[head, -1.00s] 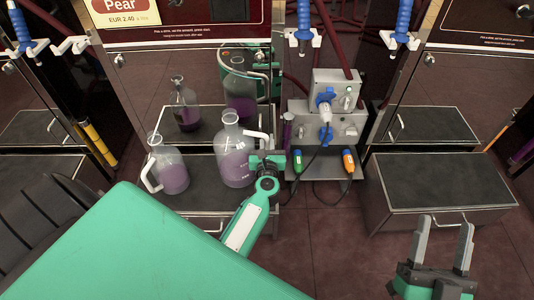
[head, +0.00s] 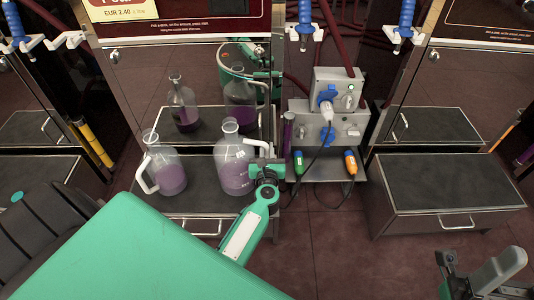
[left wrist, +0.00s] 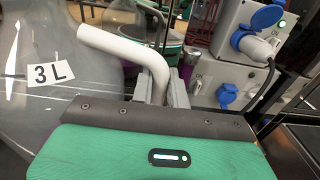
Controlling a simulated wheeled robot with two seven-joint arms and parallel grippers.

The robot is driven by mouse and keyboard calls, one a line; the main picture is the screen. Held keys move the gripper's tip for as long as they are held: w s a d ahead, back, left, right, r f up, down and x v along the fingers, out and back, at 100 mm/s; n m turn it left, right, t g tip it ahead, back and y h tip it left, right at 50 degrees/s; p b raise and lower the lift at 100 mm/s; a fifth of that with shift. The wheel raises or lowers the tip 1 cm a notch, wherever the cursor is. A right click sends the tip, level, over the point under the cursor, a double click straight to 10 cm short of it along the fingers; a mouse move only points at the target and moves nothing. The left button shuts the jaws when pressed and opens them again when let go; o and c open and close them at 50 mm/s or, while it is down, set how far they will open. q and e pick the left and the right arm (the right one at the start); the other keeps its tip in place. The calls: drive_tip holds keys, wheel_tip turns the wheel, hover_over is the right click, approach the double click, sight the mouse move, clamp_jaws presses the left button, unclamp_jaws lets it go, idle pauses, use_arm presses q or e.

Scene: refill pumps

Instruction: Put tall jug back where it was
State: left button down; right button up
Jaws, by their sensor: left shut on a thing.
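The tall jug (head: 232,165) is clear, with purple liquid, a narrow neck and a white handle. It is upright over the right part of the black-topped step (head: 185,208); its base seems at the mat, but I cannot tell whether it touches. My left gripper (head: 266,168) is shut on its handle, on the jug's right side. The left wrist view shows the white handle (left wrist: 125,48) between the fingers and a "3 L" label on the jug (left wrist: 50,72). My right gripper (head: 474,272) is open and empty at the lower right.
A shorter jug (head: 167,168) with purple liquid stands left of the tall jug, its handle leftward. The shiny panel behind mirrors both. Another black-topped step (head: 445,182) at right is empty.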

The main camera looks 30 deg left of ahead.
use_arm(q)
drive_tip(key=shift+r, duration=0.1)
drive_tip(key=c, duration=1.4)
unclamp_jaws()
drive_tip(key=shift+f, duration=0.2)
drive_tip(key=shift+o, duration=0.2)
